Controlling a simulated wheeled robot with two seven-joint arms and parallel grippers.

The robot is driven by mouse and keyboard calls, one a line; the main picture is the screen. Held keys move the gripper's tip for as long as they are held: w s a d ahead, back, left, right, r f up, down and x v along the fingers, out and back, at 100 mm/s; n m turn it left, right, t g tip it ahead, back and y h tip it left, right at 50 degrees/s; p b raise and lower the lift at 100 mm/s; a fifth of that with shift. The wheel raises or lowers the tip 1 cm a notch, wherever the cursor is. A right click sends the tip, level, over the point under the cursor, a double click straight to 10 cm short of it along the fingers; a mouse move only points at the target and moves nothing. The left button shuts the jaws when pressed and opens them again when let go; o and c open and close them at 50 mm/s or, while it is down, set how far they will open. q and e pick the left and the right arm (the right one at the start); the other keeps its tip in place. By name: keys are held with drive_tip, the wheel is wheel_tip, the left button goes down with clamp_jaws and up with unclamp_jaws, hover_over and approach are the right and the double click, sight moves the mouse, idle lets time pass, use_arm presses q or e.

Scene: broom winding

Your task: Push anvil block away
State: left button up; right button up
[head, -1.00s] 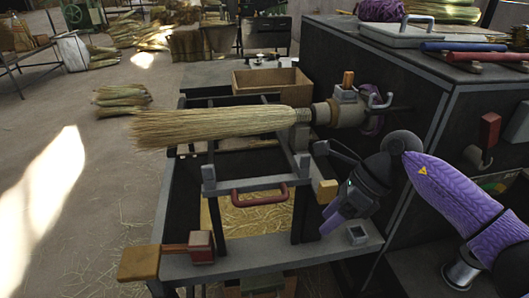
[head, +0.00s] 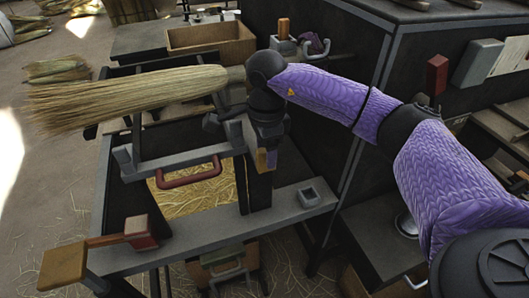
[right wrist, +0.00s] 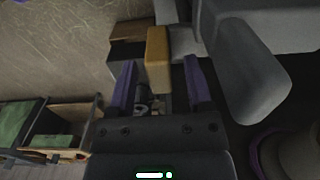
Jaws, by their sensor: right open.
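A tan-yellow block (head: 261,160) sits at the right end of the grey frame under the broom (head: 130,95); I take this for the anvil block's pad. In the right wrist view the yellow block (right wrist: 158,60) shows between and just beyond my purple fingertips. My right gripper (head: 267,158) points down at that block, with a purple fingertip beside it. My right gripper (right wrist: 160,85) is open, and I cannot tell whether it touches the block. My forearm and wrist hide the broom's clamped end. My left gripper is not in view.
A red handle (head: 188,172) crosses the front of the frame. A wooden-ended lever (head: 65,270) with a red block (head: 140,231) sits on the front rail. A dark cabinet (head: 335,100) rises on the right.

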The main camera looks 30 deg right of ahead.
drive_tip(key=shift+f, duration=0.15)
clamp_jaws()
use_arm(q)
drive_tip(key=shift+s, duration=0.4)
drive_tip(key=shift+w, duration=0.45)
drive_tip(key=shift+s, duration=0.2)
